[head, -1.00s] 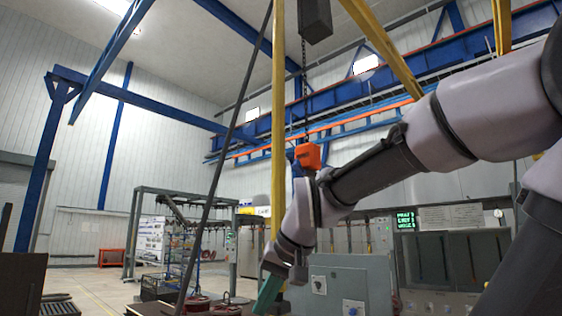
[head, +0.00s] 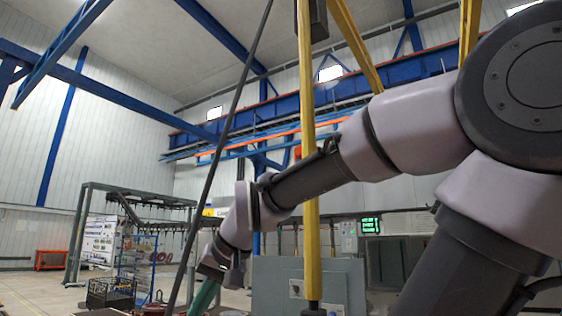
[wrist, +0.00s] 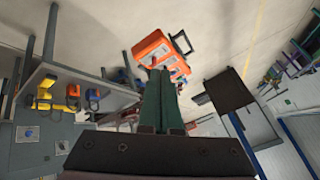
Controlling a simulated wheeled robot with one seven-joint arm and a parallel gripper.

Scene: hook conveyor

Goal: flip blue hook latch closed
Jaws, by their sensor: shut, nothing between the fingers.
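I cannot surely pick out the blue hook latch. In the wrist view a small blue loop-shaped piece (wrist: 93,97) sits at the left, beside yellow and orange ones, on a grey panel. An orange block-like frame (wrist: 158,50) is ahead of the fingertips, with small dark bluish parts near it. My gripper (wrist: 163,75) has two green fingers, shut and empty. Its tips overlap the orange frame's lower edge in the picture; contact cannot be told. In the head view my gripper (head: 205,297) points down at the lower edge, left of centre.
A yellow post (head: 308,150) and a dark slanted bar (head: 225,150) stand close to my arm. A grey cabinet (head: 270,285) is right of my gripper. A blue wire cart (head: 138,262) and grey frame (head: 85,225) are at the left, with open floor nearby.

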